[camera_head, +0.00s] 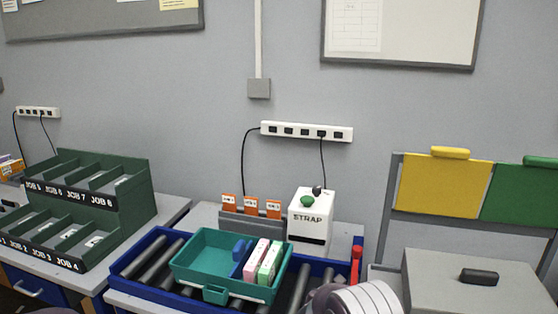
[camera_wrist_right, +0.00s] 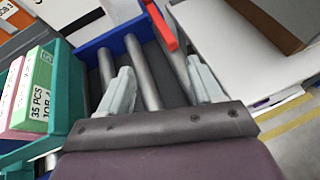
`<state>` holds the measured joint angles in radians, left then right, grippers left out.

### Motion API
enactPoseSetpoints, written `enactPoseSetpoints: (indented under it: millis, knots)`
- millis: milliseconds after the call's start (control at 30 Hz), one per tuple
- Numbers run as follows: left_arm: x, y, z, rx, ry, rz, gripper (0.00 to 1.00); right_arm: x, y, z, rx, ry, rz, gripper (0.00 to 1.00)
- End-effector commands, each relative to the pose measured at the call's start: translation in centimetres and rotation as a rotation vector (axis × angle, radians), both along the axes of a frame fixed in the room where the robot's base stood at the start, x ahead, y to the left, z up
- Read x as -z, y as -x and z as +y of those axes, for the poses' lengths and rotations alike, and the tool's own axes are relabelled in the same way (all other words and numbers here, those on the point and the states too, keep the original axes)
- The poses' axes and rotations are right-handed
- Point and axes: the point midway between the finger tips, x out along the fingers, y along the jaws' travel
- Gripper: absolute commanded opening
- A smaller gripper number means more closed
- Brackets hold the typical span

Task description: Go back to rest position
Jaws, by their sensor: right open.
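My right gripper (camera_wrist_right: 160,78) is open in the right wrist view. Its two pale fingers stand wide apart with nothing between them, over the grey rollers of the blue-framed conveyor (camera_wrist_right: 120,45). The teal tray (camera_wrist_right: 68,95) with a pink box and a green box (camera_wrist_right: 40,90) lies left of the fingers, apart from them. In the head view, part of my right arm shows at the bottom edge, right of the tray (camera_head: 187,267); its fingers cannot be made out there. My left gripper is not in the head view.
The white STRAP machine (camera_head: 311,222) stands behind the conveyor (camera_head: 130,262). A red upright part (camera_head: 356,264) rises at the conveyor's right end. A grey lidded box (camera_head: 450,285) stands at the right. Green job bins (camera_head: 130,205) stand on the left table.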

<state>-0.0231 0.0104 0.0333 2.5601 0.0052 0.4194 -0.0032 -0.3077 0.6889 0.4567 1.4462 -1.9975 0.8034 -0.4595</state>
Motion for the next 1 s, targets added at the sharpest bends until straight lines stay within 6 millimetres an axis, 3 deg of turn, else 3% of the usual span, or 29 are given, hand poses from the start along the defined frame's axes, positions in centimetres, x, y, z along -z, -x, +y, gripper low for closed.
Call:
enactPoseSetpoints:
  millis: [267,367,500,667,800,900,1000]
  knots:
    - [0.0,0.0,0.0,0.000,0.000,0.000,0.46,4.1,5.4,-2.0,0.257,-0.223,0.098,0.65]
    - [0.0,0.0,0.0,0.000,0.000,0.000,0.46,5.1,8.7,-2.9,0.423,-0.349,0.129,0.65]
    - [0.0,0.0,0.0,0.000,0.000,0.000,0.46,5.5,14.5,-4.0,0.737,-0.565,0.144,0.65]
    - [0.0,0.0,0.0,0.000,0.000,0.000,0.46,4.0,23.1,-4.0,1.252,-0.896,0.080,0.65]
    - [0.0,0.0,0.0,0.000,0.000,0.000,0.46,0.7,30.4,-2.7,1.805,-1.248,-0.105,0.65]
    - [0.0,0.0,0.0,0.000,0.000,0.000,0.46,-1.8,33.6,-2.3,2.067,-1.441,-0.240,0.65]
    - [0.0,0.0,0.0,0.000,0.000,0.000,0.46,-3.6,34.1,-3.0,2.099,-1.536,-0.305,0.65]
